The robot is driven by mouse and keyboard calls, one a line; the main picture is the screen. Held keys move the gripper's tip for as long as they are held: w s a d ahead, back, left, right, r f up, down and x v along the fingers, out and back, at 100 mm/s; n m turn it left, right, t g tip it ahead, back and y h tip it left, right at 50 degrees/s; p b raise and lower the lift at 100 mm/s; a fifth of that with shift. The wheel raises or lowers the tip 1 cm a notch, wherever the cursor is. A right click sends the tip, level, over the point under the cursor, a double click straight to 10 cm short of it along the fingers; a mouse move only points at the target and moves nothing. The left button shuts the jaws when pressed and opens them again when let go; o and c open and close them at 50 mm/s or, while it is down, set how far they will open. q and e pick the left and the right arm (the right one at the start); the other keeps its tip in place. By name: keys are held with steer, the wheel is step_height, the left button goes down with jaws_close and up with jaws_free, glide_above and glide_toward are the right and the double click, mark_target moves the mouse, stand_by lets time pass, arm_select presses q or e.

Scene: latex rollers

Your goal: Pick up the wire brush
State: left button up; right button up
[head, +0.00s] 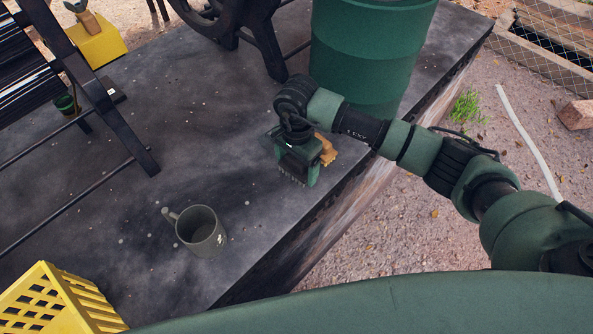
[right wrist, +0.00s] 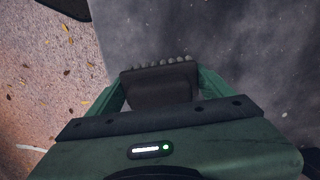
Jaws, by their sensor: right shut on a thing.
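My right gripper (head: 297,178) points down over the dark slab near its right edge, next to the green barrel. It is shut on the wire brush, which shows in the right wrist view as a dark block (right wrist: 160,88) with a row of stubby bristles along its far edge, between the two green fingers. In the head view the gripper hides most of the brush. A tan, wood-coloured piece (head: 327,149) shows just right of the gripper; I cannot tell whether it belongs to the brush. My left gripper is not in view.
A grey mug (head: 202,232) stands on the dark slab (head: 150,215). A yellow crate (head: 60,300) is at the lower left. The green barrel (head: 365,60) stands close behind my gripper. A slatted frame (head: 30,80) is at the left. The slab drops to gravel at the right.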

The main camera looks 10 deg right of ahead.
step_height(320, 180, up, 17)
steer(key=b, duration=0.3)
steer(key=shift+r, duration=0.15)
